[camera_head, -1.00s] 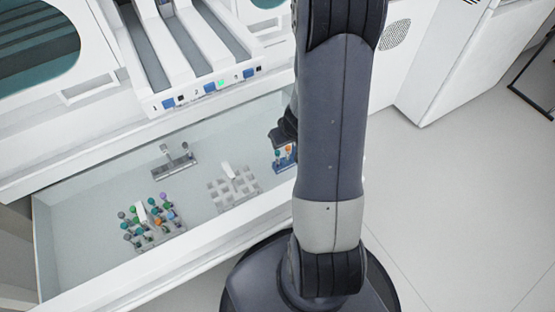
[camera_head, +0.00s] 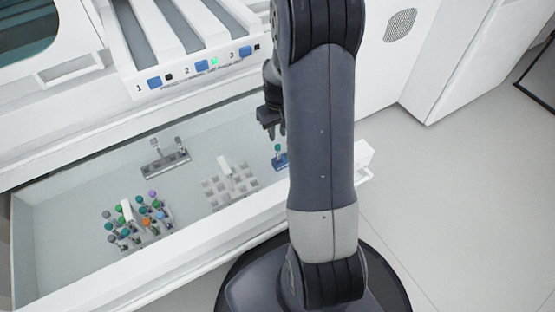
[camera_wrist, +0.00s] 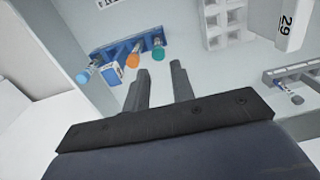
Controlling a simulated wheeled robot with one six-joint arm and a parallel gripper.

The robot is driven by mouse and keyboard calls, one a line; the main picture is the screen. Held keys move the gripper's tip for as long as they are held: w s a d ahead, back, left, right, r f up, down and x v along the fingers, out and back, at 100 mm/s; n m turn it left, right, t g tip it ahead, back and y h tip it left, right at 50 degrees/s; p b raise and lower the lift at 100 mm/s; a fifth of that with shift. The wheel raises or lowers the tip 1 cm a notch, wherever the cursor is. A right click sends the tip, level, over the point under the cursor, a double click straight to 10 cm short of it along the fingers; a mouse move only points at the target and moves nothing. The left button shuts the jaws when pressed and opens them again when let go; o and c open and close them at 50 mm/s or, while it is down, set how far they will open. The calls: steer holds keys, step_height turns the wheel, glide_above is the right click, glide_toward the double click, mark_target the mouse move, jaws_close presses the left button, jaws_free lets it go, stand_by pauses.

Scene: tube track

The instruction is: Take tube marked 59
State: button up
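A small blue rack (camera_wrist: 122,48) in the wrist view holds tubes: one with a blue-teal cap (camera_wrist: 82,77), one orange (camera_wrist: 133,60) and one teal (camera_wrist: 158,53). No 59 is readable on any tube. In the head view the blue rack (camera_head: 282,163) is partly hidden behind my arm. My gripper (camera_wrist: 164,68) is open and empty, its two fingers apart, with the teal and orange caps beyond the fingertips. In the head view my gripper (camera_head: 272,128) is above the drawer, up and left of the blue rack.
The open drawer also holds a rack of several colour-capped tubes (camera_head: 138,232), a pale empty-looking rack (camera_head: 232,190) and a grey rack (camera_head: 165,165) with few tubes. A handle marked 29 (camera_wrist: 287,22) stands up nearby. The drawer's front wall (camera_head: 180,262) is an edge.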

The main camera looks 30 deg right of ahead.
mark_target(278, 153)
steer(key=shift+d+f, duration=0.15)
steer(key=shift+f, duration=0.3)
step_height(278, 153, down, 10)
steer(key=b, duration=0.4)
steer(key=shift+b, duration=0.35)
steer(key=shift+r, duration=0.1)
steer(key=c, duration=0.5)
step_height(278, 153, up, 10)
steer(key=p, duration=0.4)
steer(key=shift+p, duration=0.35)
